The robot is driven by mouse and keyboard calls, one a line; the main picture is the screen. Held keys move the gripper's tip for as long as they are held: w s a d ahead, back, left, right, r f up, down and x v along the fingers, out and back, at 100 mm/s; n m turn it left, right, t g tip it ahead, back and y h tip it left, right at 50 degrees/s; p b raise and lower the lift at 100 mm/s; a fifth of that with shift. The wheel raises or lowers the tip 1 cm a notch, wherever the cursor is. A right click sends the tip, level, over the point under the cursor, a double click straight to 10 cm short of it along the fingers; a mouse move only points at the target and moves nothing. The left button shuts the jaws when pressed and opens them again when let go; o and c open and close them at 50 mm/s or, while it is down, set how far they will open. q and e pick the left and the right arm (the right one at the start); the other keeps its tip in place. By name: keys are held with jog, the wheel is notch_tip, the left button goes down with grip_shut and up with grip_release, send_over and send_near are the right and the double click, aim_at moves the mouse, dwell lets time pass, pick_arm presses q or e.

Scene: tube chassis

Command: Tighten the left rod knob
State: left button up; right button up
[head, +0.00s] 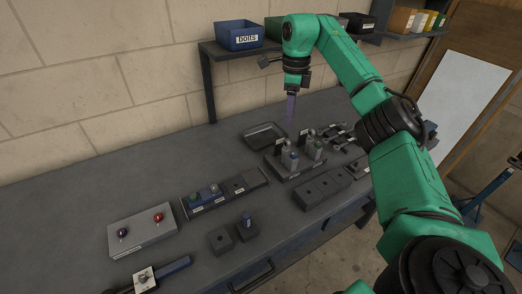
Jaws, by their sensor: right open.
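Which knob is the left rod knob is not labelled legibly. A grey box (143,231) at the left has two knobs on short stems, a dark one (122,232) and a red one (158,217). My right gripper (291,89) is open, pointing down above and behind the fixture, apart from it. A faint purple streak shows below it. My left gripper is not in view.
A shallow tray (252,141) lies behind the fixture. A long dark block (322,188), a labelled strip holder (192,213) and small dark blocks (220,241) stand nearby. A shelf holds a blue bin (238,40) against the wall. The bench's back left is clear.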

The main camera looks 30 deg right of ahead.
jog(key=p, duration=0.2)
send_over(294, 153)
jog(key=f, duration=1)
jog(key=shift+d+f, duration=0.2)
jog(key=shift+f, duration=0.2)
jog(key=f, duration=0.3)
jog(key=shift+a+f, duration=0.2)
jog(key=shift+f, duration=0.05)
jog(key=shift+d+f, duration=0.15)
jog(key=shift+f, duration=0.05)
jog(key=c, duration=0.5)
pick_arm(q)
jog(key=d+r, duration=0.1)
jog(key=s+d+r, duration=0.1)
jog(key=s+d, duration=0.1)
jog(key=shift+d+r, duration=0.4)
pick_arm(e)
grip_shut()
